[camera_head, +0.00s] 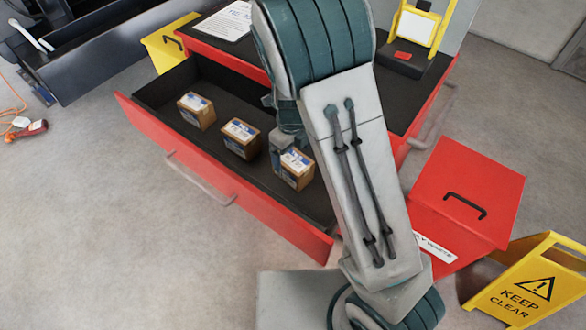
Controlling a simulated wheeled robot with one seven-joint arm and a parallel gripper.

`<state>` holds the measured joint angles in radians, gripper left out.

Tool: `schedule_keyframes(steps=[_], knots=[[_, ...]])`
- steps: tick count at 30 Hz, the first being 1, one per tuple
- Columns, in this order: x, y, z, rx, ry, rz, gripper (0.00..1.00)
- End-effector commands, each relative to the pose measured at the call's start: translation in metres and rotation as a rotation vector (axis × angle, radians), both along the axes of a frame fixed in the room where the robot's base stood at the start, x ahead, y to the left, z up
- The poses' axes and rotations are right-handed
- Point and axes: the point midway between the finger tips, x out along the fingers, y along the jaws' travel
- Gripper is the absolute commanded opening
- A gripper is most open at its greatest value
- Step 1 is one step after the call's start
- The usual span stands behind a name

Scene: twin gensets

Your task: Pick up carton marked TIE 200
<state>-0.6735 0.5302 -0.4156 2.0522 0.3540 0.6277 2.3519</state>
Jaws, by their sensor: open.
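Three small brown cartons with white and blue labels stand in the open red drawer: a left carton (196,111), a middle carton (240,138) and a right carton (297,171). The label print is too small to read, so I cannot tell which is marked TIE 200. My gripper (286,157) is in the drawer at the right carton, with a grey finger beside its left side. It is open. My arm hides much of the gripper, and I cannot tell whether it touches the carton.
The red drawer (249,213) has raised walls around the cartons. A red waste box (468,190) and a yellow KEEP CLEAR sign (525,285) stand at right. A yellow stand (420,28) sits on the cabinet top. The floor at lower left is clear.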

Motion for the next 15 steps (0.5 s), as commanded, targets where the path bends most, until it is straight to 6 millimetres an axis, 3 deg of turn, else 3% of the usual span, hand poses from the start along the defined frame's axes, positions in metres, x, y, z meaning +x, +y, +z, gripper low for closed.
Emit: schedule_keyframes(steps=[3,11,15], knots=[[0.000,-0.001,-0.019,0.000,0.001,-0.001,0.89],[0.001,-0.002,-0.033,0.000,0.000,0.000,0.89],[0.004,-0.005,-0.052,0.000,0.003,0.000,0.89]])
